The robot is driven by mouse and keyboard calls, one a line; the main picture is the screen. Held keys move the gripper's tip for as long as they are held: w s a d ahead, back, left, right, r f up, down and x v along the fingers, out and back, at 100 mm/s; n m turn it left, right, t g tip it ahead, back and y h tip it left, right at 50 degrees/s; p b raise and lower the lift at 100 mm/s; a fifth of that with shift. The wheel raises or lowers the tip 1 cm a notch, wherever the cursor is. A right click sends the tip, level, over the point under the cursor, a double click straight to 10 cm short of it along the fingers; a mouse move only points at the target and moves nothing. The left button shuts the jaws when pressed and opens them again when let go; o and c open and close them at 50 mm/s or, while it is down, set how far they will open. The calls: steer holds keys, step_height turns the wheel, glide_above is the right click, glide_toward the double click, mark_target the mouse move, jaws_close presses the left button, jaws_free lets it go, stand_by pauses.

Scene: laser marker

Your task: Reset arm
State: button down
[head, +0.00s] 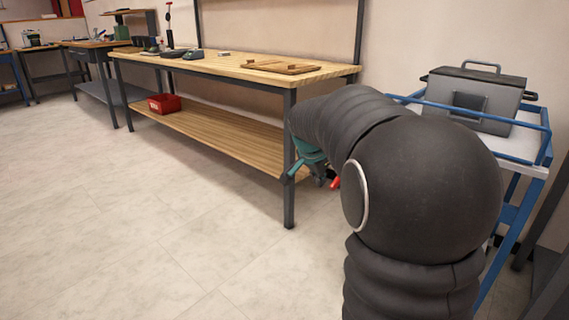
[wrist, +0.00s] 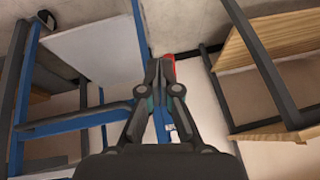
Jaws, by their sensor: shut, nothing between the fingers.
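My arm (head: 420,185) fills the right of the head view, with a dark ribbed cover. My gripper (wrist: 160,72) shows in the middle of the wrist view, its two dark fingers shut together with nothing between them. In the head view only part of the gripper (head: 328,181) shows beyond my arm, in front of the workbench's right end. A red part shows beside the fingertips in both views; I cannot tell what it belongs to.
A wooden workbench (head: 222,68) with a lower shelf (head: 215,133) stands behind my arm. A red bin (head: 164,104) sits on that shelf. A blue-framed cart (head: 543,165) carrying a grey metal box (head: 475,98) stands at the right. The floor (head: 130,220) at the left is clear.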

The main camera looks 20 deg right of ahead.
steer(key=s+a+f+n+g+y+p, duration=0.1)
steer(key=s+a+f+n+y+p, duration=0.15)
steer(key=s+a+n, duration=0.6)
steer(key=s+a+r+n+t+y+p, duration=0.1)
steer(key=s+a+r+n+p, duration=0.1)
steer(key=s, duration=0.8)
steer(key=s+a+r+n+t+p, duration=0.1)
steer(key=s+a+r+n+p, duration=0.2)
steer(key=s+a+r, duration=0.3)
steer(key=s+a, duration=0.2)
steer(key=s, duration=0.2)
steer(key=shift+s+t+y+p, duration=0.3)
steer(key=shift+s+y+p, duration=0.05)
steer(key=shift+p, duration=0.05)
